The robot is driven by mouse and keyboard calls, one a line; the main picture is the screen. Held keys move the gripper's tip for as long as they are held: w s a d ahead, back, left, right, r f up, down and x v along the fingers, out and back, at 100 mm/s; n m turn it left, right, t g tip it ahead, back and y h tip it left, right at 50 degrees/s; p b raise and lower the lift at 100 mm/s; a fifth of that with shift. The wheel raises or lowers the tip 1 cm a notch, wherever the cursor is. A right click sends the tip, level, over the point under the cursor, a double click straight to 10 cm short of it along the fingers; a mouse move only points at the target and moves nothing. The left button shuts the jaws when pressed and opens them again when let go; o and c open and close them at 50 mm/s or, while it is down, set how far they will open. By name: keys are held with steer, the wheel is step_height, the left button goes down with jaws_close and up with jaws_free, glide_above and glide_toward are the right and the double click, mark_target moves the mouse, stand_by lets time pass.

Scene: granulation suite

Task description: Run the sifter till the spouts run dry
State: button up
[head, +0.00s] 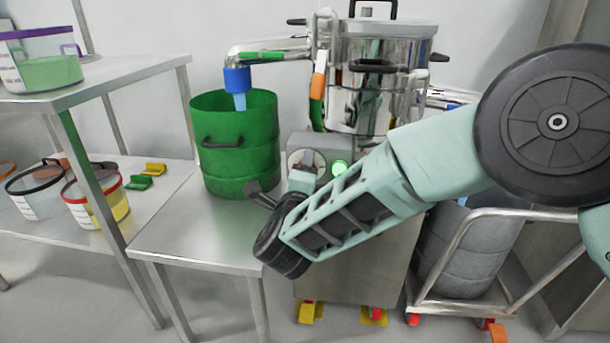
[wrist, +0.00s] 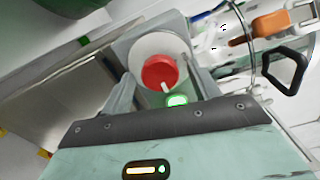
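The sifter (head: 360,88) is a shiny steel vessel with a lid and dark clamps. Its left spout (head: 272,51) ends in a blue sleeve (head: 237,79); a pale blue strip hangs from it into the green drum (head: 238,165). Whether this is moving material I cannot tell. Another spout (head: 448,97) on the right is mostly hidden by my arm. A grey control box (head: 318,143) carries a red knob (wrist: 160,73) on a white dial and a lit green button (head: 340,168). My gripper (wrist: 163,88) is open, its fingers around the knob; contact is unclear.
A steel table (head: 185,228) bears the green drum. A grey drum (head: 462,255) stands on a trolley (head: 440,305) at right, behind my arm.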

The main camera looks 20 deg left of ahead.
steer(key=p+v, duration=0.3)
steer(key=v, duration=1.4)
steer(key=shift+s+d, duration=0.15)
stand_by(4.1)
